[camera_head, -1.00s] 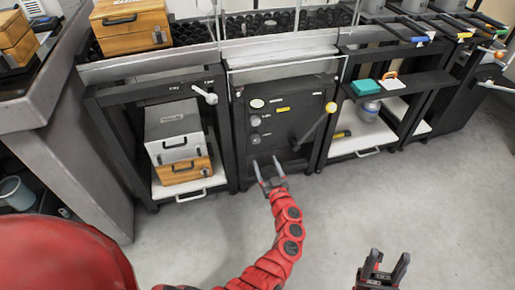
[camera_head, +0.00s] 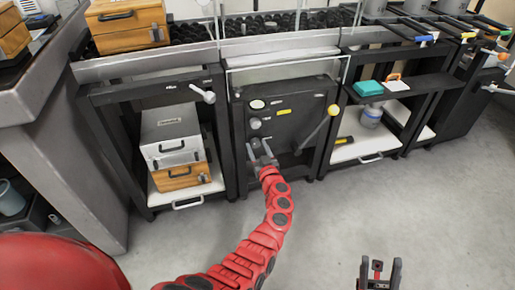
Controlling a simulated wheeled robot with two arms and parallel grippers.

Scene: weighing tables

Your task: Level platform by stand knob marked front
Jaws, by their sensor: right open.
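The black panel (camera_head: 290,125) under the middle bench carries round pale knobs in a column on its left: a top knob (camera_head: 257,104), a middle knob (camera_head: 254,123) and a lower knob (camera_head: 254,141). The labels beside them are too small to read, so I cannot tell which is marked front. My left gripper (camera_head: 259,149) is at the lower knob with its fingers apart; I cannot tell whether they touch it. My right gripper (camera_head: 381,268) is open and empty above the floor at the bottom right.
A yellow-ended lever (camera_head: 332,110) sticks out at the panel's right. A white-ended lever (camera_head: 209,97) juts from the left frame. Grey and wooden cases (camera_head: 172,138) are stacked on the left shelf. The floor (camera_head: 335,215) in front is clear.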

